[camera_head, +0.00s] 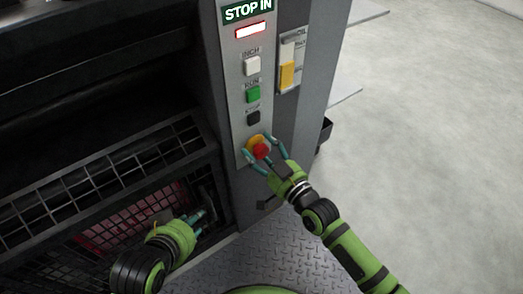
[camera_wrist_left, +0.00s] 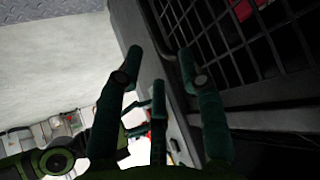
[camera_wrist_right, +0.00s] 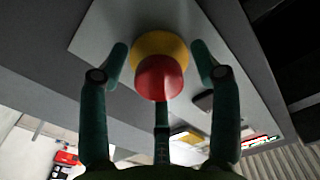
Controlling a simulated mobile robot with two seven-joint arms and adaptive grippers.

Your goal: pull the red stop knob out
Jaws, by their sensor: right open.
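The red stop knob (camera_head: 261,151) sits on a yellow collar (camera_head: 254,141) at the bottom of the grey control panel. Above the panel a lit sign (camera_head: 248,10) reads STOP IN. My right gripper (camera_head: 264,154) is open, with its fingers around the knob. In the right wrist view the red knob (camera_wrist_right: 159,78) and yellow collar (camera_wrist_right: 158,48) show between the spread fingers, with gaps on both sides. My left gripper (camera_head: 199,216) is in front of the black mesh guard, away from the knob. In the left wrist view its fingers (camera_wrist_left: 160,62) are apart with nothing between them.
Above the knob are a black stop button (camera_head: 253,117), a green run button (camera_head: 252,94) and a white inch button (camera_head: 252,66). A yellow slider (camera_head: 287,75) is on the side face. The mesh guard (camera_head: 100,175) fills the left. Open floor (camera_head: 430,130) lies right.

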